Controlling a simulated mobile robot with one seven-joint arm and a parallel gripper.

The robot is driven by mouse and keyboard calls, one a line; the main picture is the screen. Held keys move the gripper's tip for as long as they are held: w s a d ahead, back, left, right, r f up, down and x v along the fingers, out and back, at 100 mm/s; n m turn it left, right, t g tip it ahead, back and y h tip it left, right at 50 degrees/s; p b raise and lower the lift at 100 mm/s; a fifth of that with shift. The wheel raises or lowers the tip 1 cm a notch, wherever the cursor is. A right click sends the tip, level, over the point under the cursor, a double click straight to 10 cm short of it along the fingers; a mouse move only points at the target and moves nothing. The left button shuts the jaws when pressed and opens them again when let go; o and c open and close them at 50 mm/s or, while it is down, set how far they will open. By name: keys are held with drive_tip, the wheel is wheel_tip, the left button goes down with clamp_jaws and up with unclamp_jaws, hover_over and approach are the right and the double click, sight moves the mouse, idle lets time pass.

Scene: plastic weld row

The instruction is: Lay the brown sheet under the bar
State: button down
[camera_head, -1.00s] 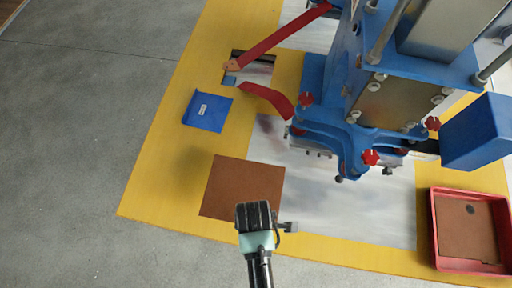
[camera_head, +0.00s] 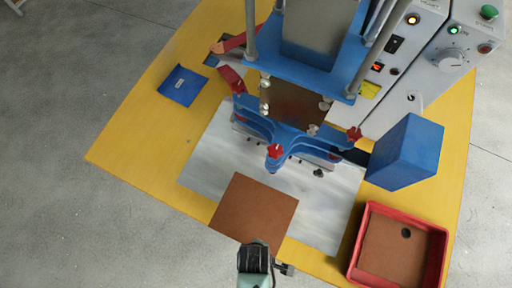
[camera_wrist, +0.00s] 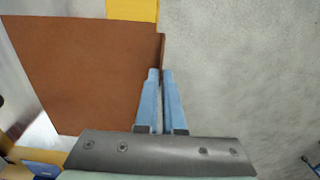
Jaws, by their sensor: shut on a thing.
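The brown sheet (camera_head: 255,207) is a flat square. It appears over the front edge of the grey plate and partly over the yellow table top, in front of the blue press. My gripper (camera_head: 257,246) is at its near corner. In the wrist view the blue fingers (camera_wrist: 160,74) are shut on an edge of the sheet (camera_wrist: 85,75), which spreads to the left. Its height above the plate is hard to tell. The bar (camera_head: 325,161) sits low under the blue press bracket, beyond the sheet's far edge, and is mostly hidden by the bracket.
A red tray (camera_head: 357,245) with a brown piece in it stands at the right front. A blue block (camera_head: 405,153) and a control box (camera_head: 455,60) stand right of the press. A blue pad (camera_head: 182,86) lies at the left. The grey plate (camera_head: 215,150) is bare left of the sheet.

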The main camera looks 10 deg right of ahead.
sight(278, 200)
drive_tip(key=shift+w+d+f+b, duration=0.25)
drive_tip(key=shift+w+f+b, duration=0.45)
drive_tip(key=shift+b, duration=0.15)
drive_tip(key=w+d+b, duration=0.1)
drive_tip(key=w+d+f+b, duration=0.1)
drive_tip(key=w+b, duration=0.1)
drive_tip(key=w+d+f+b, duration=0.1)
drive_tip(key=w, duration=0.1)
drive_tip(key=shift+d, duration=0.3)
drive_tip(key=w+d+b, duration=0.1)
drive_tip(key=w, duration=0.1)
drive_tip(key=w+d+b, duration=0.2)
drive_tip(key=w, duration=0.1)
drive_tip(key=w+d+b, duration=0.2)
drive_tip(key=shift+w+f, duration=0.15)
drive_tip(key=shift+w, duration=0.15)
drive_tip(key=shift+w+d+f+b, duration=0.1)
drive_tip(key=shift+w+f+b, duration=0.1)
drive_tip(key=shift+b, duration=0.2)
drive_tip(key=shift+s+f+b, duration=0.1)
drive_tip(key=shift+f+b, duration=0.3)
drive_tip(key=shift+f, duration=0.35)
drive_tip(key=shift+p, duration=0.55)
drive_tip(key=shift+f, duration=0.1)
idle(0.4)
